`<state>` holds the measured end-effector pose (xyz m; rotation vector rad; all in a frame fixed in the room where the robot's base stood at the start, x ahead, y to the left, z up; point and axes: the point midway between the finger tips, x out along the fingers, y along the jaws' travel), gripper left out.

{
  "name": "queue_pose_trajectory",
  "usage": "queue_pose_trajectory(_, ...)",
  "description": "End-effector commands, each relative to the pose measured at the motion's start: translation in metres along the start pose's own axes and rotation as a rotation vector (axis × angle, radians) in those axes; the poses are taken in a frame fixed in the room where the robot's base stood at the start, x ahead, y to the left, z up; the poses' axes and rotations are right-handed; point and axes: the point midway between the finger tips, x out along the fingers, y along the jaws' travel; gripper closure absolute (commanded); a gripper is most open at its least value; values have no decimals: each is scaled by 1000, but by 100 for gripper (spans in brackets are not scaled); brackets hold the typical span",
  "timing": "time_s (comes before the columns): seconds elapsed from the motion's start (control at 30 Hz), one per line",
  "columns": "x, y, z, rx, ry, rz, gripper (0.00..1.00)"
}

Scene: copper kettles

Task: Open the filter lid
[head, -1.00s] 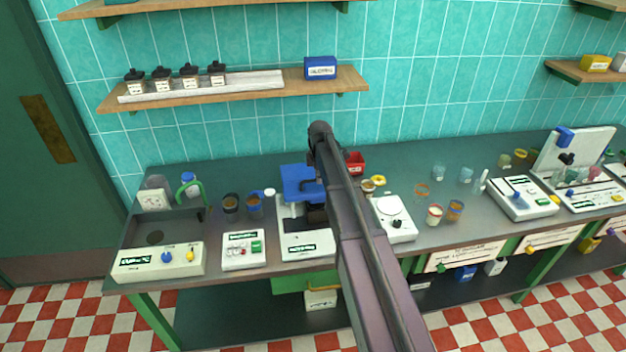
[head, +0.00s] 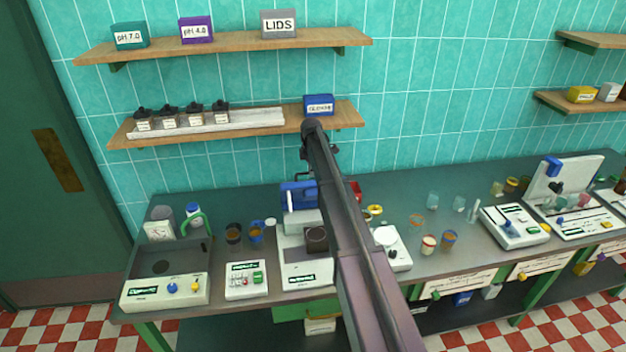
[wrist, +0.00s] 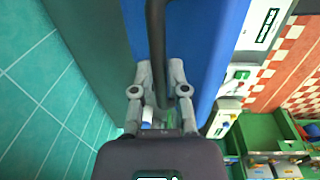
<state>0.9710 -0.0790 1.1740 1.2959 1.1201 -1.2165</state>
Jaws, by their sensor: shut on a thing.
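The blue filter lid (head: 297,188) stands raised at the back of a white machine (head: 304,271) on the bench in the head view. In the wrist view the lid's blue face (wrist: 205,45) fills the upper middle, with a black bar handle (wrist: 156,35) running along it. My gripper (wrist: 162,78) is shut on this handle, a finger on each side of it. A dark brown block (head: 316,238) shows in the front of the machine, below the lid. My arm hides the machine's right side, and the gripper itself is hard to make out in the head view.
A wall shelf (head: 240,122) with dark-capped bottles hangs above. Cups stand on both sides.

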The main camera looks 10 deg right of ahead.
Motion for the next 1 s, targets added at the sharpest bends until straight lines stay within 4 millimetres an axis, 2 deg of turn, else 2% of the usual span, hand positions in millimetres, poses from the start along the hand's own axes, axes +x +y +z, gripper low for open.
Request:
queue_pose_trajectory(0.03,-1,16,0,0,0,2,100)
queue_pose_trajectory(0.1,0,27,0,0,0,2,100)
queue_pose_trajectory(0.4,3,58,1,1,-1,0,100)
queue_pose_trajectory(0.6,4,64,2,1,-1,-1,100)
queue_pose_trajectory(0.97,4,64,3,2,-2,-2,100)
queue_pose_trajectory(1.0,4,64,3,2,-2,-2,75)
